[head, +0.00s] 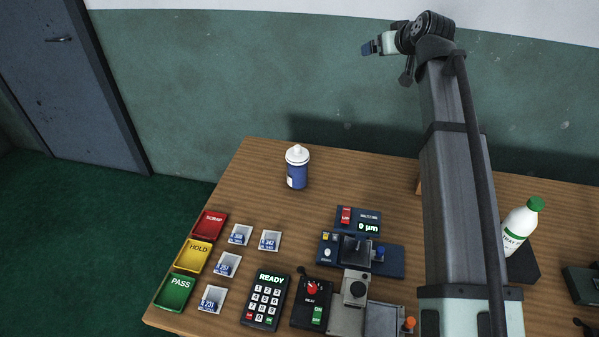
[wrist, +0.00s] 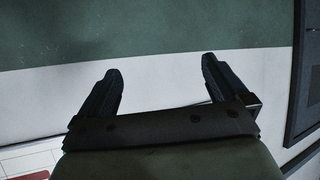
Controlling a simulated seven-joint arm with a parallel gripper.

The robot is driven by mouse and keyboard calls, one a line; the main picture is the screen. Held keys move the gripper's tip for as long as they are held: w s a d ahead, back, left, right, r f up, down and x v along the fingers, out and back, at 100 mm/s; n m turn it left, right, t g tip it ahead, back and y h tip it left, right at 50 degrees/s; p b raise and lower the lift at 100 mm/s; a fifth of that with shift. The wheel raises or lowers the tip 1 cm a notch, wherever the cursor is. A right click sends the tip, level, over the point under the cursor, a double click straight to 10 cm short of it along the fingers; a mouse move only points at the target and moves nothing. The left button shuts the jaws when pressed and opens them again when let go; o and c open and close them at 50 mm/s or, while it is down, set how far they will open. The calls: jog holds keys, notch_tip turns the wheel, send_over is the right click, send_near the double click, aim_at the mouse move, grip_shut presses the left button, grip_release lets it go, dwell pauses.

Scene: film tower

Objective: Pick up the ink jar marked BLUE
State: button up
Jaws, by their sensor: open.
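A blue jar with a white cap (head: 297,168) stands upright on the wooden table near its back left edge in the head view. It has a white label on its left side, but no word on it can be read. My gripper (head: 368,48) is raised high above the table, to the right of the jar and far from it, pointing left. In the wrist view my gripper (wrist: 160,82) has its two dark fingers spread apart with nothing between them. The jar does not show in the wrist view.
The wooden table (head: 225,185) carries red, yellow and green trays (head: 192,256), several small white dishes (head: 228,264), a keypad (head: 265,301), a gauge device (head: 360,252) and a white bottle with a green cap (head: 520,226). Table around the jar is clear.

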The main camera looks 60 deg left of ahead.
jog(key=s+a+n+g, duration=0.25)
jog(key=s+a, duration=0.55)
jog(key=s, duration=0.5)
jog(key=n+g+h, duration=0.2)
jog(key=h, duration=0.2)
send_over(297, 146)
jog(key=s+a, duration=0.1)
jog(key=s, duration=0.1)
notch_tip(297, 146, down, 8)
jog(key=f+h, duration=0.2)
jog(key=f, duration=0.4)
jog(key=w+d+f+h, duration=0.1)
jog(key=f+h, duration=0.1)
jog(key=f, duration=0.4)
jog(key=d+f+h, duration=0.1)
jog(key=f, duration=0.5)
jog(key=shift+w+d+f+h, duration=0.1)
jog(key=shift+w+f+h, duration=0.15)
jog(key=shift+f+h, duration=0.15)
jog(key=shift+n, duration=0.25)
jog(key=shift+w+a+f, duration=0.1)
jog(key=shift+a+f, duration=0.1)
jog(key=shift+f, duration=0.7)
jog(key=shift+w+a+f, duration=0.1)
jog(key=shift+a+f, duration=0.15)
jog(key=shift+f, duration=0.65)
jog(key=shift+w+a+f, duration=0.1)
jog(key=shift+a+f, duration=0.1)
jog(key=shift+f, duration=0.7)
jog(key=shift+c, duration=0.5)
